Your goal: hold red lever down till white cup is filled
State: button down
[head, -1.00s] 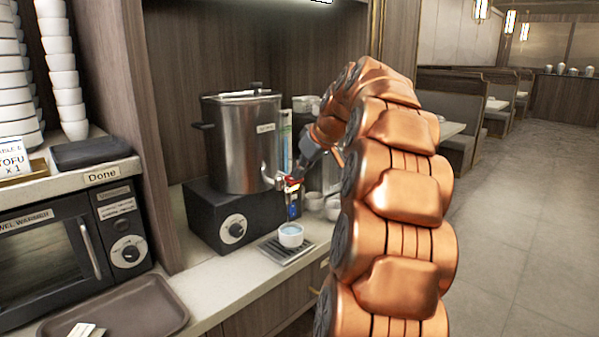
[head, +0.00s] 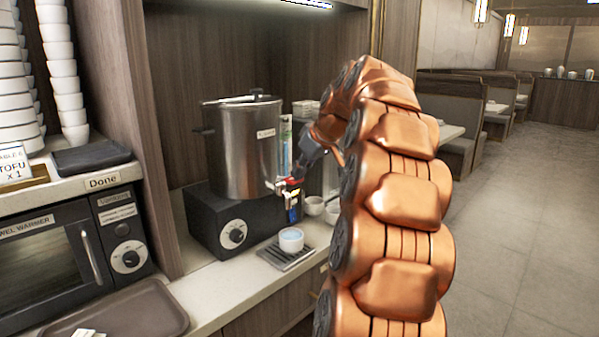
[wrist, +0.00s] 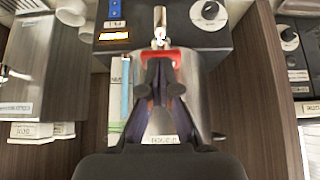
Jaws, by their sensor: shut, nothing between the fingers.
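A steel urn (head: 243,150) stands on a black base with a dial. Its red lever (head: 291,181) sits at the spout on the urn's right side. The lever also shows in the wrist view (wrist: 178,55), right at my fingertips. My gripper (head: 297,172) is shut, with nothing between its fingers, and its tips are at the lever; I cannot tell how hard they press. The white cup (head: 291,240) stands upright on the drip tray (head: 272,257) below the spout. Any stream from the spout is too small to make out.
More white cups (head: 314,206) stand behind the drip tray. A brown tray (head: 130,318) lies on the counter at the front left, beside a towel warmer (head: 45,265). Stacked white bowls (head: 62,75) stand at the upper left. My arm hides the counter's right side.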

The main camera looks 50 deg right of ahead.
jog(key=shift+r, duration=0.1)
jog(key=s+r+p, duration=0.3)
jog(key=r, duration=1)
jog(key=shift+s, duration=0.4)
jog(key=shift+r, duration=0.1)
dwell(0.5)
